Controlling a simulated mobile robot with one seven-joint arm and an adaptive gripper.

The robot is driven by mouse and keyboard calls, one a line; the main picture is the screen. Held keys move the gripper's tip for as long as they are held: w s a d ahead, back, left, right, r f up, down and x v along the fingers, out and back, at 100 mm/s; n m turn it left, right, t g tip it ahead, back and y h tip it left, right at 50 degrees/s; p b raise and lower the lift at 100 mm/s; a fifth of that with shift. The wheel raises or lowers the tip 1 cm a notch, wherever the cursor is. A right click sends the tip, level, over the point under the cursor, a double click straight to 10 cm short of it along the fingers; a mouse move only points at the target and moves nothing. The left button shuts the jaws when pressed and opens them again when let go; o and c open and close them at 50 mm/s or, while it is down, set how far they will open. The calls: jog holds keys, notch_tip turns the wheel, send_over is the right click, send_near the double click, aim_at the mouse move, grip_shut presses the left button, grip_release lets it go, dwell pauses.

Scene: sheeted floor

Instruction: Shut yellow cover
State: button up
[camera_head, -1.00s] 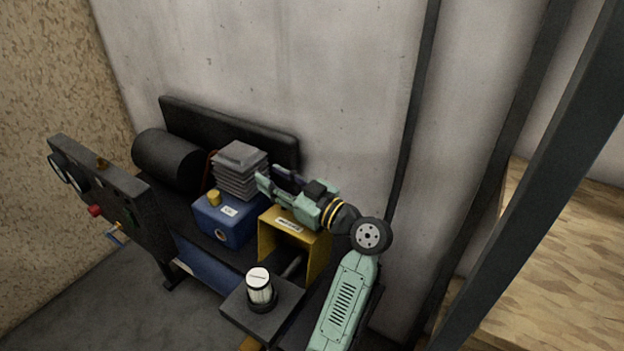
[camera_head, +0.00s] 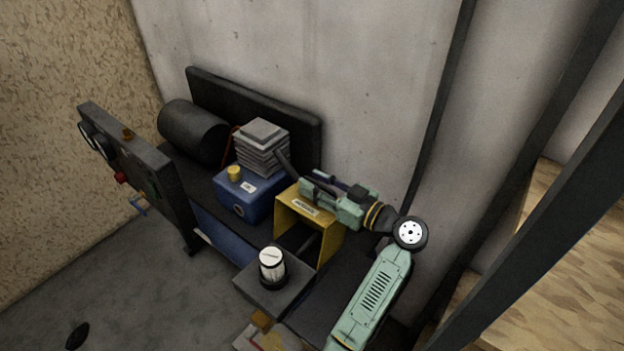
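The yellow cover (camera_head: 331,244) is a box-like guard with a pale label on its top. It stands in the middle of the machine, and its open front shows a dark inside with a dark bar. My gripper (camera_head: 303,184) is just behind and above its top edge, pointing left towards the grey finned block. I cannot tell whether it touches the cover. The fingers overlap in this view, so their gap and anything between them are unclear.
Left of the cover are a blue tank (camera_head: 262,207) with a yellow cap, a grey finned block (camera_head: 262,148) and a black cylinder (camera_head: 194,132). A clear-and-white filter (camera_head: 272,264) stands in front. A control panel (camera_head: 130,160) is at left. The wall is close behind.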

jog(key=shift+w+a, duration=0.4)
jog(key=shift+a, duration=0.15)
jog(key=shift+c, duration=0.5)
grip_shut()
jog(key=shift+d+r, duration=0.1)
